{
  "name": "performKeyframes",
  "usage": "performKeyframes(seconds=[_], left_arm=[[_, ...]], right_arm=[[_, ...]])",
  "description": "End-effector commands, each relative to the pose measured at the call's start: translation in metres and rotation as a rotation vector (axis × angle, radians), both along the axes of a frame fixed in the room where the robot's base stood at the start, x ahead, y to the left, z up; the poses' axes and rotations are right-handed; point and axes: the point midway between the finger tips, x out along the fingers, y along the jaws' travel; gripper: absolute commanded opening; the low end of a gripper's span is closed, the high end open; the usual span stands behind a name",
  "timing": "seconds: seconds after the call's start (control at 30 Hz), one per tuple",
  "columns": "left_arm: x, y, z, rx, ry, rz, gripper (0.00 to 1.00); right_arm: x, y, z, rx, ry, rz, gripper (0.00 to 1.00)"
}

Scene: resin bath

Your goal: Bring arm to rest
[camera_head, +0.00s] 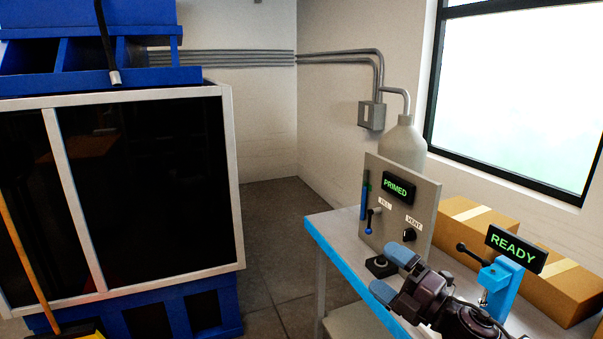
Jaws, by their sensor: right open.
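My right gripper (391,273) comes in from the lower right, dark with blue fingertips. Its fingers are apart with nothing between them. It is over the front part of a workbench (337,235) with a blue edge, just in front of a grey control panel. My left gripper is not in view.
The control panel (432,218) has a "PRIMED" display, a lever and a knob. A blue stand with a "READY" sign (516,250) is right of my gripper. Cardboard boxes (474,218) and a grey bottle (403,143) stand behind. A dark-windowed cabinet (140,190) is at left, with open floor between.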

Motion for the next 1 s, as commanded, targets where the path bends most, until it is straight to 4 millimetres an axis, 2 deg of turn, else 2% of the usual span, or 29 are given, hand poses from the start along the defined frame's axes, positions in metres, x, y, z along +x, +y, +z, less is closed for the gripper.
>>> performKeyframes(seconds=[0.1,0.27,0.4,0.6,0.8,0.9,1.0], left_arm=[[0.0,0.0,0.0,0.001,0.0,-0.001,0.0],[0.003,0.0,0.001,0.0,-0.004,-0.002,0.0],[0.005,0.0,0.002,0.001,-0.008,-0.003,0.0],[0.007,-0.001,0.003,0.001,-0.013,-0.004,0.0],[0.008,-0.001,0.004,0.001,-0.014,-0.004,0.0],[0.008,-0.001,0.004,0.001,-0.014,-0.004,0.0],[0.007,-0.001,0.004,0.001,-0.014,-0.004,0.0]], right_arm=[[-0.006,-0.026,-0.04,0.312,0.286,-0.148,1.0],[-0.029,-0.058,-0.106,0.65,0.612,-0.328,1.0],[-0.067,-0.078,-0.164,0.882,0.836,-0.463,1.0],[-0.136,-0.098,-0.232,1.118,1.028,-0.62,1.0],[-0.206,-0.112,-0.282,1.229,1.11,-0.773,1.0],[-0.231,-0.113,-0.297,1.249,1.142,-0.82,1.0],[-0.246,-0.114,-0.305,1.251,1.16,-0.845,1.0]])
